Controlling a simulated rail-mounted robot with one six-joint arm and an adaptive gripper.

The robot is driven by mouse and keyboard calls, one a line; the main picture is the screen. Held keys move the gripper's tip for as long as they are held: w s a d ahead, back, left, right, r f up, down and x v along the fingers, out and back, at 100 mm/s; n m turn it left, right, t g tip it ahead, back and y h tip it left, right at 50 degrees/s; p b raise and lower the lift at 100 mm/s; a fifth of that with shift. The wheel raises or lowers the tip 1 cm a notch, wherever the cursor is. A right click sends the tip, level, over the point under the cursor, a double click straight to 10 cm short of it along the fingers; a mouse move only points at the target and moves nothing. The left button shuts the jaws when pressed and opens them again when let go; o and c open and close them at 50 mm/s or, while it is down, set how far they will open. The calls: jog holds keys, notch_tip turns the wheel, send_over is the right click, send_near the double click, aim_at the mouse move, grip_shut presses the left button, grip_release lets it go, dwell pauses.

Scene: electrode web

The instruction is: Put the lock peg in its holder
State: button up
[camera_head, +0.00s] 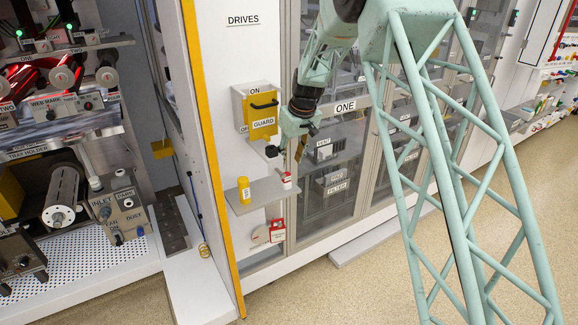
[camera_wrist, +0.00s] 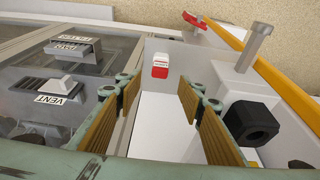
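My gripper (camera_head: 287,150) hangs in front of the white panel, below the GUARD label and above a small grey shelf (camera_head: 262,192). In the wrist view my gripper (camera_wrist: 158,92) has its two brown-padded fingers wide apart with nothing between them. A small red and white piece (camera_head: 287,180) stands at the shelf's right end. It appears beyond the fingertips in the wrist view (camera_wrist: 160,66), apart from them. A yellow cylinder (camera_head: 244,190) stands at the shelf's left. I cannot tell for certain which piece is the lock peg or which part is its holder.
A yellow guard plate (camera_head: 259,120) with a black handle is on the panel. Red and white items (camera_head: 277,231) are below the shelf. Glass cabinet doors (camera_head: 345,165) stand at right. A black hexagonal part (camera_wrist: 250,122) lies close right of the fingers.

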jog(key=shift+v, duration=1.4)
jog(key=s+d+r+m+b, duration=0.1)
jog(key=s+d+r, duration=0.6)
jog(key=s, duration=0.4)
jog(key=s+d+r+m+b, duration=0.1)
jog(key=s+d+r, duration=0.3)
jog(key=s+r, duration=0.55)
jog(key=s+d+r+m, duration=0.1)
jog(key=s+d+r, duration=0.6)
jog(key=s, duration=0.4)
jog(key=s+d+f+m+h+b, duration=0.1)
jog(key=s+d, duration=0.3)
jog(key=s, duration=1.4)
jog(key=s+d+f+m+t+h+b, duration=0.1)
jog(key=s+d, duration=0.3)
jog(key=s, duration=1.4)
jog(key=shift+f+m, duration=0.2)
jog(key=shift+m, duration=0.7)
